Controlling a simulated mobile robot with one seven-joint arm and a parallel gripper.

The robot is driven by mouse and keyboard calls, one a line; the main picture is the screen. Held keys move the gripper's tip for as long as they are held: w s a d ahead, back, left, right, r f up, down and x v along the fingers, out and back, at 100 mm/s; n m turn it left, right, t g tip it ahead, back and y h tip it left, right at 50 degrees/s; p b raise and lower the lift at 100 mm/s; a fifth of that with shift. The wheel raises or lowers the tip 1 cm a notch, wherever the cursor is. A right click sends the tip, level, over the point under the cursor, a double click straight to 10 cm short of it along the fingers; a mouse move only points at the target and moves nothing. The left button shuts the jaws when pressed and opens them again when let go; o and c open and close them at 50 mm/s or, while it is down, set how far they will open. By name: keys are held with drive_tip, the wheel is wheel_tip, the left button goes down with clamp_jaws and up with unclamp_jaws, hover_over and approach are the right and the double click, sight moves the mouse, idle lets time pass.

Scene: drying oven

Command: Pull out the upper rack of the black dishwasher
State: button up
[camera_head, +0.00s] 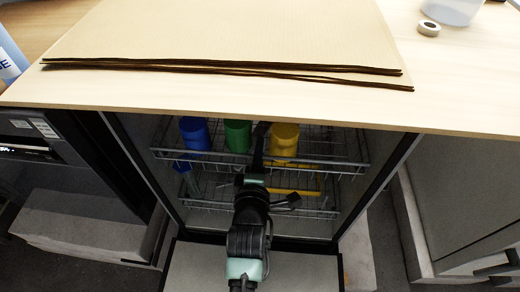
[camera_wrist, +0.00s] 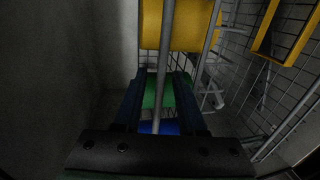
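The black dishwasher (camera_head: 376,182) stands open under the counter, its door (camera_head: 205,268) folded down. Its wire upper rack (camera_head: 345,166) holds a blue cup (camera_head: 195,134), a green cup (camera_head: 238,135) and a yellow cup (camera_head: 285,139). My gripper (camera_head: 261,130) reaches in at the upper rack, between the green and yellow cups. In the wrist view my gripper (camera_wrist: 160,98) has its two dark fingers apart, with a thin rack bar (camera_wrist: 163,62) running between them. A gap seems to show beside the bar; I cannot tell whether either finger touches it. The wrist view is dark.
The lower rack (camera_head: 318,213) holds blue and yellow items below my arm. The wooden counter (camera_head: 450,100) overhangs the opening and carries flat cardboard sheets (camera_head: 230,40) and a tape roll (camera_head: 428,28). Cabinets stand on both sides. The dishwasher's side walls limit the room sideways.

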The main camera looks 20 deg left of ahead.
drive_tip(key=shift+x, duration=1)
clamp_jaws()
idle(0.8)
